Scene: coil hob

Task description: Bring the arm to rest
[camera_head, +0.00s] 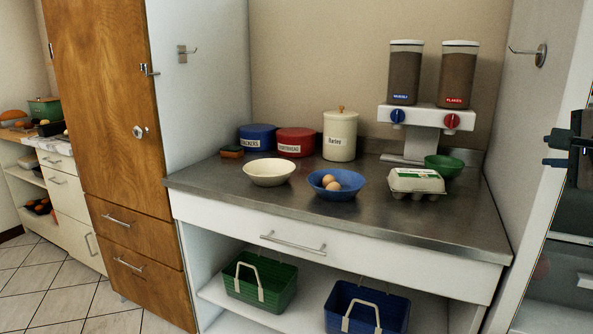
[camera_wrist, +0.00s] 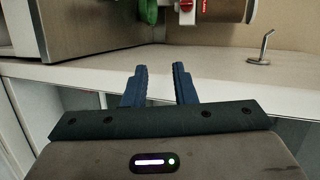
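My gripper (camera_head: 549,151) shows at the right edge of the head view, in front of the right side panel and pointing left. In the wrist view my gripper (camera_wrist: 159,69) has two blue fingers with a clear gap between them. It is open and nothing is between the fingers. Most of the arm is out of view.
The steel counter (camera_head: 440,225) holds a cream bowl (camera_head: 269,172), a blue bowl with eggs (camera_head: 333,186), an egg carton (camera_head: 416,181), canisters and a dispenser (camera_head: 424,118). A wall hook (camera_wrist: 262,48) is near. Baskets sit on the shelf below.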

